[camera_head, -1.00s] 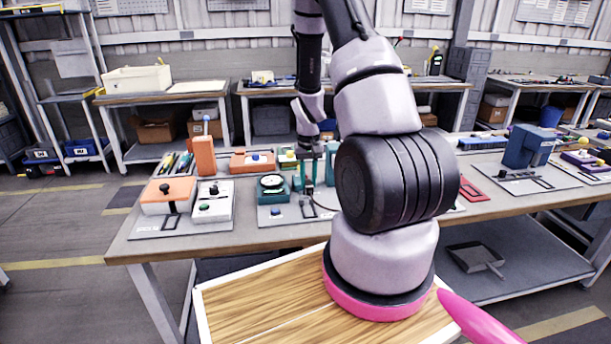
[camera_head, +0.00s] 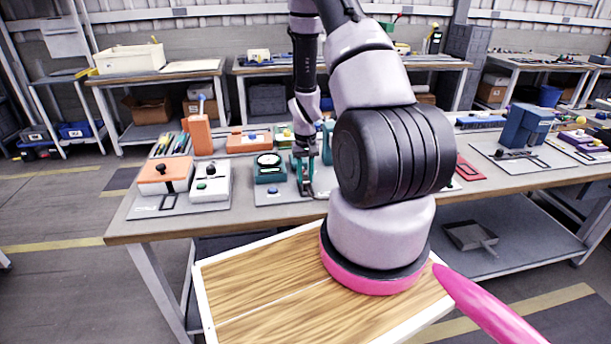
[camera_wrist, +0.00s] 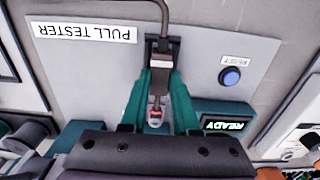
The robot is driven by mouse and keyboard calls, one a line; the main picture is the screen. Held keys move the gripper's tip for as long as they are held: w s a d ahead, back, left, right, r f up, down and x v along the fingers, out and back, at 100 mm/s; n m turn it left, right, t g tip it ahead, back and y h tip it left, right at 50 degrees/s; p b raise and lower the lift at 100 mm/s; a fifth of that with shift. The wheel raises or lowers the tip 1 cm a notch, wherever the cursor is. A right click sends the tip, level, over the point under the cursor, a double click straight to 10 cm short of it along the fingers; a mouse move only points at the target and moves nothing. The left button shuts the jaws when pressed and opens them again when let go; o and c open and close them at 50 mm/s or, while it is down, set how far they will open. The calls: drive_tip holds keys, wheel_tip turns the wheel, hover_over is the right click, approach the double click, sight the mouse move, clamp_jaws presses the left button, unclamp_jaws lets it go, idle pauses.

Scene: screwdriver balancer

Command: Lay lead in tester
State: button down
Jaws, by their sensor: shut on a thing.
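The pull tester is a grey plate (camera_wrist: 200,45) with an upside-down PULL TESTER label, a blue RESET button (camera_wrist: 231,77) and a green unit (camera_wrist: 222,116) whose display reads READY. The plate also shows in the head view (camera_head: 275,193), with the round-faced green unit (camera_head: 268,167). My gripper (camera_wrist: 160,70) has teal fingers shut on the lead (camera_wrist: 157,92), a thin dark piece with a red part near the palm. The fingertips are at a dark fixture on the plate; I cannot tell whether the lead rests in it. In the head view my gripper (camera_head: 304,188) is low over the plate.
An orange-topped box (camera_head: 165,175) and a white box (camera_head: 209,184) stand left of the tester. A blue device (camera_head: 525,126) stands at the right of the bench (camera_head: 230,220). My arm hides part of the bench right of the tester.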

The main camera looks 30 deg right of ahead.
drive_tip(key=shift+f, duration=0.6)
idle(0.3)
idle(0.4)
drive_tip(key=c, duration=0.6)
unclamp_jaws()
wheel_tip(320, 180, up, 11)
drive_tip(key=shift+f, duration=0.1)
